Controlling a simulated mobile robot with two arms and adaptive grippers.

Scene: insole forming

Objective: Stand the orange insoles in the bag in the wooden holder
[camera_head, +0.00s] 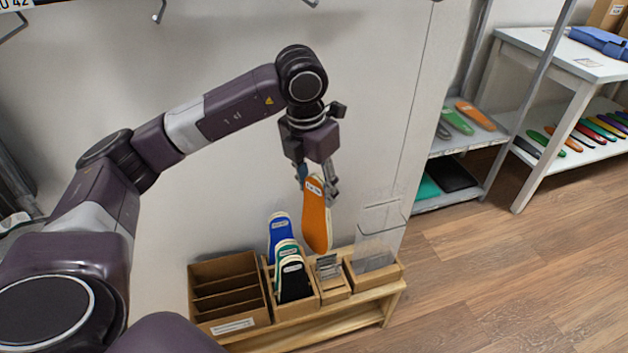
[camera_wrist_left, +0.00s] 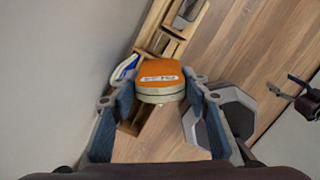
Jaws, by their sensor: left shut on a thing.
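My left gripper (camera_head: 318,180) is shut on the orange insoles (camera_head: 316,218), which hang upright with a white label near the top. In the left wrist view the orange insoles (camera_wrist_left: 160,72) show pale layered edges between the two fingers of the left gripper (camera_wrist_left: 158,110). The clear bag (camera_head: 380,230) stands open in the wooden holder (camera_head: 376,281) at the right end of the low bench. The insoles are above and left of the bag, apart from it. A dark jaw-like part at the wrist view's right edge may be my right gripper (camera_wrist_left: 300,97); its opening is unclear.
A wooden box with blue, green and black insoles (camera_head: 290,272) stands below the held insoles. An empty slotted box (camera_head: 228,290) is left of it, and a small box with grey pieces (camera_head: 329,267) is right of it. The wall is close behind; open floor lies right.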

